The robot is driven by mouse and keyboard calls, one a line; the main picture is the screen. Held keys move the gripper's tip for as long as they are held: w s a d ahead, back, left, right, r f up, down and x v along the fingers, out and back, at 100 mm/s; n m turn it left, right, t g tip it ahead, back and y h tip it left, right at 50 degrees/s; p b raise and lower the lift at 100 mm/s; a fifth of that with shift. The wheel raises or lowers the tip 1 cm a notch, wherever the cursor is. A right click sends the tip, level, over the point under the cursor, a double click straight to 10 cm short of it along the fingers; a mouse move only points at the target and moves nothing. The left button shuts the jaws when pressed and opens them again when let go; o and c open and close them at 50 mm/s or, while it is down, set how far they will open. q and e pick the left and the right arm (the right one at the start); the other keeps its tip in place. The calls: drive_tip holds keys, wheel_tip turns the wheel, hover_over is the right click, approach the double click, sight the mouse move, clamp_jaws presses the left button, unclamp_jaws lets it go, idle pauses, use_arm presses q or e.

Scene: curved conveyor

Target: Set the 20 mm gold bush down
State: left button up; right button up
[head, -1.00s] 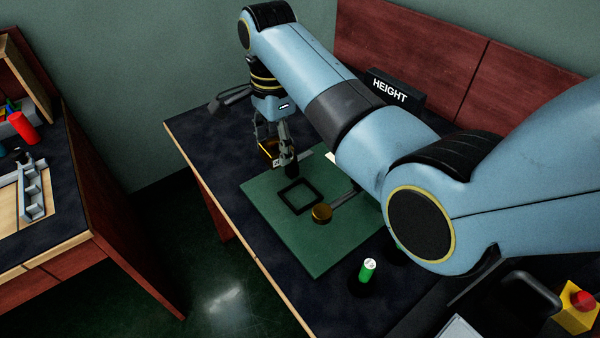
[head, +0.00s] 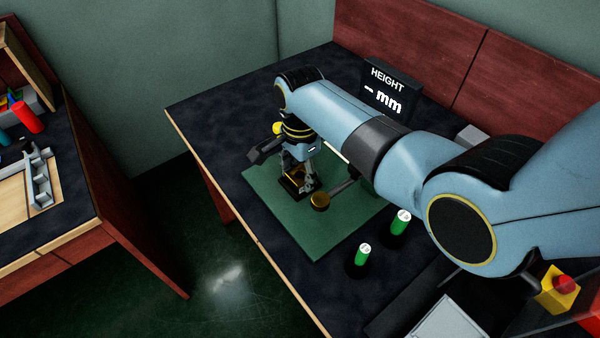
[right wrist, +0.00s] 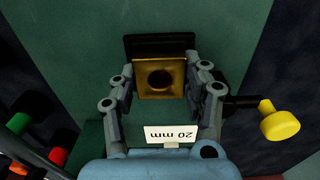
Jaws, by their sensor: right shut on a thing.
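The gold bush (head: 291,181) is a square block with a round hole, between the fingers of my right gripper (head: 299,186). In the right wrist view the bush (right wrist: 160,63) is gripped from both sides, its hole facing the camera, with a white "20 mm" tag (right wrist: 169,135) nearer the wrist. The bush is low over the black square frame (head: 288,194) on the green mat (head: 290,229). The frame also shows behind the bush in the right wrist view (right wrist: 160,42). I cannot tell whether the bush touches it. My left gripper is out of view.
Two green cylinders (head: 361,259) (head: 400,226) stand nearer the front. A HEIGHT display (head: 389,92) reads "– mm" at the back. The mat's front part is clear.

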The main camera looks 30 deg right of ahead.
drive_tip(key=o, duration=1)
drive_tip(key=shift+o, duration=0.2)
wheel_tip(320, 180, up, 12)
drive_tip(key=p, duration=0.2)
drive_tip(key=shift+r, duration=0.1)
